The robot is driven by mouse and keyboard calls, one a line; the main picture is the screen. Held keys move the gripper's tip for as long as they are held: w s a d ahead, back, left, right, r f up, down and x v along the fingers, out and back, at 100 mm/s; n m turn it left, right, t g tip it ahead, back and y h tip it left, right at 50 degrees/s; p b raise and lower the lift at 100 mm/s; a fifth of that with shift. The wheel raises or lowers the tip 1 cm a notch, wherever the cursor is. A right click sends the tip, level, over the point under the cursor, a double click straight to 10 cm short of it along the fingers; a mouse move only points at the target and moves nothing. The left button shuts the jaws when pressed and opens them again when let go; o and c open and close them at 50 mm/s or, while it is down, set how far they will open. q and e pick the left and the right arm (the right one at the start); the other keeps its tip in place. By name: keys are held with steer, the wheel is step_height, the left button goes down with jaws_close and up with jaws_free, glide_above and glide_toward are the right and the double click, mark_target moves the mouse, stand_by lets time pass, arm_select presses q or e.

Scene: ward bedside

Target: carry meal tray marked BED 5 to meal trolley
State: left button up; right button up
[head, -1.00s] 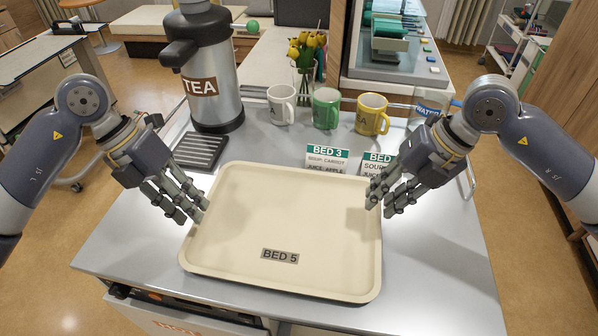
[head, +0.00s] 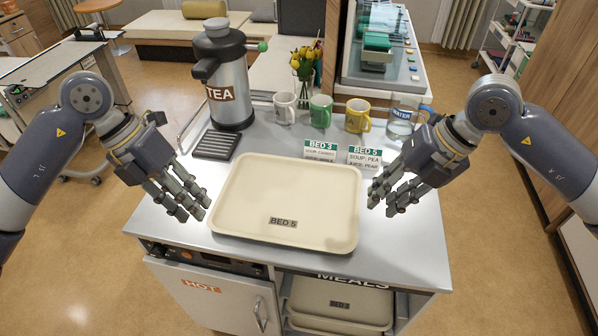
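The cream meal tray marked BED 5 (head: 285,236) lies flat and empty on the grey top of the trolley (head: 408,262), which has HOT and MEALS labels on its front. My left gripper (head: 194,207) is open and empty to the left of the tray, with a gap to its rim. My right gripper (head: 384,203) is open and empty to the right of the tray, also apart from it. No part of the tray is hidden.
Behind the tray stand a BED 3 card (head: 320,149), a BED 5 card (head: 364,158), the tea urn (head: 228,85), several mugs (head: 320,110) and a water jug (head: 402,118). Another tray (head: 340,300) sits in the MEALS bay. The trolley top's front right is clear.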

arm_select(q)
steer(key=shift+r, duration=0.1)
arm_select(e)
steer(key=w+v, duration=0.1)
steer(key=v, duration=1)
steer(key=shift+s+d+r, duration=0.2)
steer(key=shift+s+r, duration=0.15)
arm_select(q)
steer(key=shift+s, duration=0.15)
arm_select(e)
steer(key=shift+s, duration=0.1)
